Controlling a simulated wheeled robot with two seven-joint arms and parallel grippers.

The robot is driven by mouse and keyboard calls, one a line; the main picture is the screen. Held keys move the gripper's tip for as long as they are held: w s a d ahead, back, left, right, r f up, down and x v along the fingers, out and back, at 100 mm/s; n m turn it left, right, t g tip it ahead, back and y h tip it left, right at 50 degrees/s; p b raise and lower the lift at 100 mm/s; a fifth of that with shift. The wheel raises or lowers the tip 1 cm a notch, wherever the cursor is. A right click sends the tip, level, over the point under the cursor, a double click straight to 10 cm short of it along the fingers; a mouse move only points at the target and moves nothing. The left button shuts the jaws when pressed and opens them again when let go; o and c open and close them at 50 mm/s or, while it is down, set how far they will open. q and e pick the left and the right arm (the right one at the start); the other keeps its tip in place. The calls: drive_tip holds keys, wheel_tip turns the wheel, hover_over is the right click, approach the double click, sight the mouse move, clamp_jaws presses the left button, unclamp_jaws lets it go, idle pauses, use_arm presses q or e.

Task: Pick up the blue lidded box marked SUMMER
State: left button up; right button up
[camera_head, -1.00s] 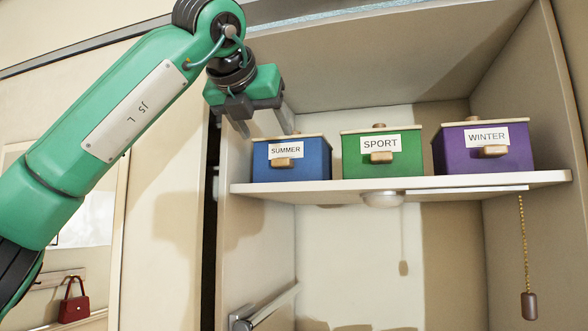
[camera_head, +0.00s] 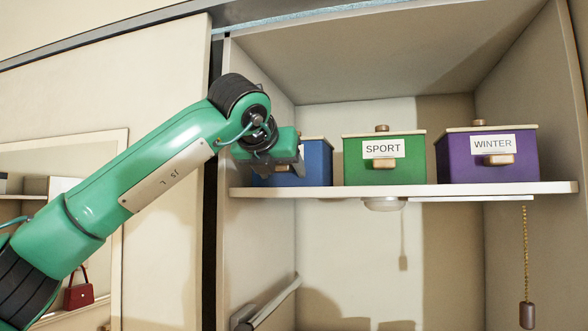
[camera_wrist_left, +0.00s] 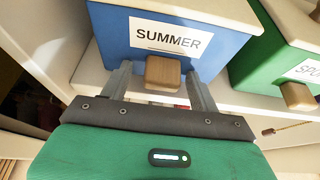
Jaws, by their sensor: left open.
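The blue lidded box marked SUMMER (camera_head: 316,162) stands at the left end of the shelf, partly hidden behind my left gripper (camera_head: 288,168) in the head view. In the left wrist view the blue box (camera_wrist_left: 225,52) shows its label and a wooden front handle (camera_wrist_left: 162,73). My left gripper (camera_wrist_left: 160,85) is open, with one finger on each side of the handle. I cannot tell whether the fingers touch the box front. My right gripper is not in view.
A green box marked SPORT (camera_head: 384,170) and a purple box marked WINTER (camera_head: 462,165) stand to the right on the same shelf (camera_head: 420,190). The cabinet's left wall is close to my left arm. A pull chain (camera_head: 525,250) hangs at the right.

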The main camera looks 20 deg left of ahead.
use_arm(q)
drive_tip(key=shift+s+d, duration=0.1)
drive_tip(key=shift+s, duration=0.05)
drive_tip(key=shift+c, duration=0.2)
drive_tip(key=c, duration=1.1)
drive_tip(key=shift+c, duration=0.8)
drive_tip(key=shift+r, duration=0.1)
